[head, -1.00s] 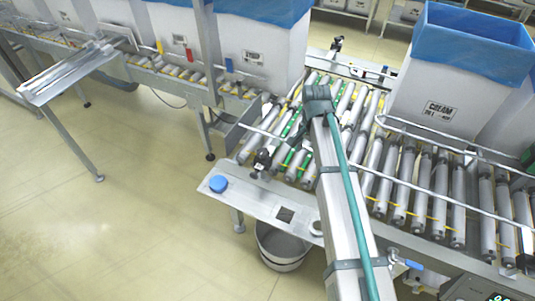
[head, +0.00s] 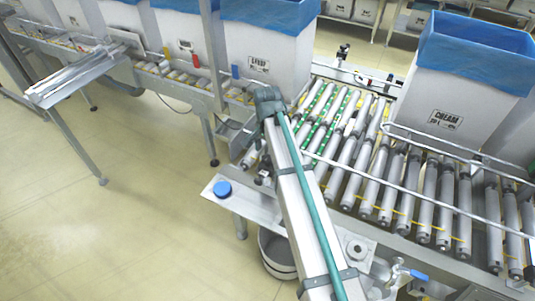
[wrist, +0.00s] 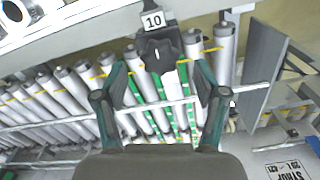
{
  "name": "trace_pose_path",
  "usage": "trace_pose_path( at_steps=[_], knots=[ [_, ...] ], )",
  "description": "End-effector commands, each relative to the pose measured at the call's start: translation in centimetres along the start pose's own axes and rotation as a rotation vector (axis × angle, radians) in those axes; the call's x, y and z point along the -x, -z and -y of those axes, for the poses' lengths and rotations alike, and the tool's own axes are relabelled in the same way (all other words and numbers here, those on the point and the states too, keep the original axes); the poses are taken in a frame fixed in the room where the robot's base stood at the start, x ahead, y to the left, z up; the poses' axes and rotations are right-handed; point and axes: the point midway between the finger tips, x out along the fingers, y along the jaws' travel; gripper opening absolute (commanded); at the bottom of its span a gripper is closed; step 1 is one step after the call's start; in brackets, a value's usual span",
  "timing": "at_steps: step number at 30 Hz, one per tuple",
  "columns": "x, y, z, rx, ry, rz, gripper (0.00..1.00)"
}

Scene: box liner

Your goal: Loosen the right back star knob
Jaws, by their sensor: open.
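A black star knob (wrist: 165,56) on a dark post, under a white label reading 10, shows at the top middle of the wrist view. My gripper (wrist: 161,78) is open, its two green fingers apart on either side of the knob's line and touching nothing. In the head view a dark knob assembly (head: 265,172) stands at the near edge of the roller conveyor, below my arm's end, partly hidden by the arm. Another dark knob assembly (head: 343,51) stands at the far edge. I cannot tell which position name the labelled knob has.
Rollers (head: 415,190) lie beneath, with metal guide rails (head: 440,150) above them. A blue-lined CREAM box (head: 452,110) stands right; a SYRUP box (head: 262,50) stands behind my arm's end. A blue button (head: 222,189) is on the front plate.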

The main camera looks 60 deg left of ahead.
Motion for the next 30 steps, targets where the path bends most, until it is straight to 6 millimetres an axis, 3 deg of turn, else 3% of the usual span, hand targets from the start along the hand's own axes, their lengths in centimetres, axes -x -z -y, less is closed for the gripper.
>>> trace_pose_path(
  at_steps=[7, 17, 27, 30],
  knots=[
    [-2.2, 0.0, 0.0, 0.000, 0.000, 0.000, 0.71],
    [-2.5, 0.0, 0.0, 0.000, 0.000, 0.000, 0.71],
    [-2.5, 0.0, 0.0, 0.000, 0.000, 0.000, 0.15],
    [-2.5, 0.0, 0.0, 0.001, 0.000, 0.000, 0.11]
  ],
)
